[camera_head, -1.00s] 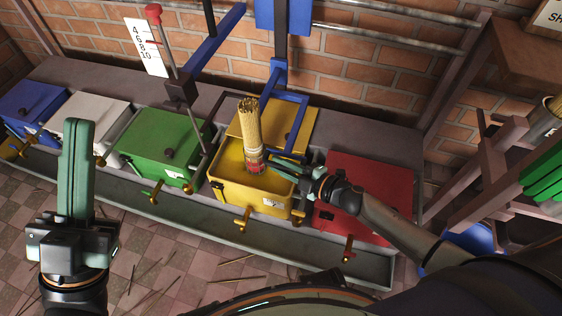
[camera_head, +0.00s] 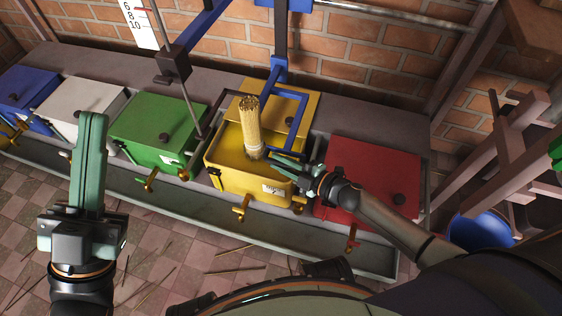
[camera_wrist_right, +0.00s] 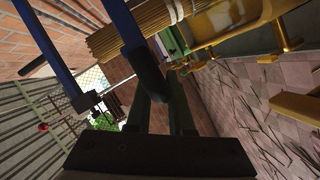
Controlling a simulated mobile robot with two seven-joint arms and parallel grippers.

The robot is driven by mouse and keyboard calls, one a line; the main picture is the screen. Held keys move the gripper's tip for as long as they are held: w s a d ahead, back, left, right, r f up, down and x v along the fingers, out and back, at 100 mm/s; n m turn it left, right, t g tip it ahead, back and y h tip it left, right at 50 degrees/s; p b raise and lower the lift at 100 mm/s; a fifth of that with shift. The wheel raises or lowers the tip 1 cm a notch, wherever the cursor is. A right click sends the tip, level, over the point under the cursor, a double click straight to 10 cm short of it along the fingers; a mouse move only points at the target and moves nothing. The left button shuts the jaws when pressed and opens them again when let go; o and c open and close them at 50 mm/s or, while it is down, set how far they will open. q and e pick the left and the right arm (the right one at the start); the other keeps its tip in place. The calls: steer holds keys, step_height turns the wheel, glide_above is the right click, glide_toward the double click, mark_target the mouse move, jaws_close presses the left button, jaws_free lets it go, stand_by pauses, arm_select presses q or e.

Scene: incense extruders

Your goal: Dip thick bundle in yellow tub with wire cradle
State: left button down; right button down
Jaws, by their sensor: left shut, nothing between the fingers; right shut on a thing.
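The thick bundle (camera_head: 250,128) of tan sticks stands upright, slightly tilted, in the yellow tub (camera_head: 238,181); its lower end is hidden in the yellow liquid (camera_head: 226,155). A pale band circles it near the liquid. A blue bar frame (camera_head: 304,112) reaches down beside the bundle. My right gripper (camera_head: 281,160) is at the tub's right side, shut on the dark end (camera_wrist_right: 148,80) of a blue bar in the right wrist view. The bundle (camera_wrist_right: 135,32) shows behind that bar. My left gripper (camera_head: 93,122) is shut and empty, pointing up, left of the tub.
A green tub (camera_head: 155,143) stands left of the yellow one and a red tub (camera_head: 372,175) right. White (camera_head: 85,111) and blue (camera_head: 25,93) tubs are farther left. Taps stick out in front over a grey trough (camera_head: 200,212). Loose sticks lie on the tiled floor.

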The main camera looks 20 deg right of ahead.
steer(key=shift+s+d+f, duration=0.15)
steer(key=shift+f, duration=0.2)
steer(key=c, duration=1)
jaws_free()
steer(key=shift+o, duration=1)
steer(key=shift+r, duration=0.1)
steer(key=p+v, duration=0.4)
steer(key=v, duration=0.8)
steer(key=shift+s, duration=0.2)
steer(key=shift+d+r, duration=0.1)
